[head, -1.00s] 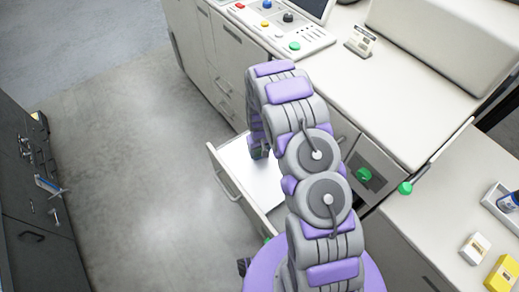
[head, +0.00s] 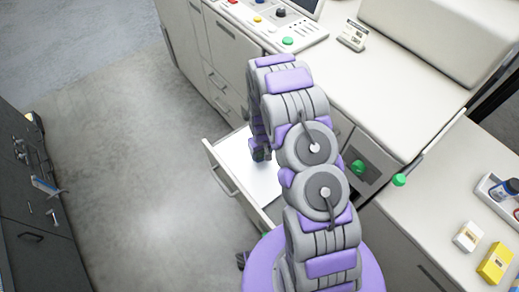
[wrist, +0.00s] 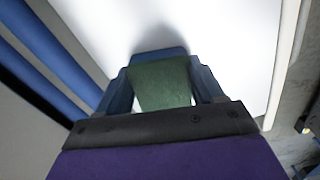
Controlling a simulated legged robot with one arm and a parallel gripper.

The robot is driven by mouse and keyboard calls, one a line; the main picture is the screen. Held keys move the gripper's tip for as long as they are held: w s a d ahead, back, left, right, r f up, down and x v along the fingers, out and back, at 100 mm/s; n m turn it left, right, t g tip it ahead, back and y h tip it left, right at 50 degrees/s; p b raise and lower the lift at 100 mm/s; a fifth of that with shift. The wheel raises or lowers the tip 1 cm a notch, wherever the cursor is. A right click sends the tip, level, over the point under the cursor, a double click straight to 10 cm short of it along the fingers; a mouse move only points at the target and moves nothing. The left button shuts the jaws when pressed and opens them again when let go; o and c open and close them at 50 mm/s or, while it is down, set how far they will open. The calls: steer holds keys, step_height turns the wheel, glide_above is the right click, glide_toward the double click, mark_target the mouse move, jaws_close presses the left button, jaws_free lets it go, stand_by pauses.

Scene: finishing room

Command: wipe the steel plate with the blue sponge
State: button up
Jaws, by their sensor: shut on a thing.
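My gripper (wrist: 160,90) is shut on a block that I take to be the blue sponge (wrist: 160,53); its near face looks green and its far edge blue. In the head view my gripper (head: 261,154) points down into an open drawer (head: 228,182). A bright white flat surface (wrist: 225,40) lies under the sponge, with a soft shadow beside it. It also shows in the drawer in the head view (head: 262,183). I cannot tell whether this is the steel plate or the drawer's floor, nor whether the sponge touches it.
A control panel with coloured buttons (head: 270,22) stands on the white cabinet top. A counter at right holds a white box (head: 467,237), a yellow box (head: 495,263) and a tray with a bottle (head: 503,192). A dark cabinet (head: 25,235) stands at left. Open floor lies between.

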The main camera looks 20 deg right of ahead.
steer(key=shift+w+a+f, duration=0.1)
steer(key=shift+w+a, duration=0.15)
steer(key=shift+w, duration=0.35)
steer(key=shift+w+a, duration=0.25)
steer(key=shift+w, duration=0.4)
steer(key=shift+w+a+f, duration=0.1)
steer(key=shift+w+a, duration=0.15)
steer(key=shift+w, duration=0.35)
steer(key=shift+r, duration=0.15)
steer(key=shift+w+a+r, duration=0.1)
steer(key=shift+w+r, duration=0.05)
steer(key=shift+r, duration=0.05)
step_height(320, 180, up, 2)
steer(key=shift+r+p, duration=0.2)
steer(key=shift+p, duration=0.25)
step_height(320, 180, up, 2)
steer(key=shift+r, duration=0.15)
steer(key=shift+r+p, duration=0.3)
steer(key=shift+r+p, duration=0.45)
steer(key=shift+r, duration=1)
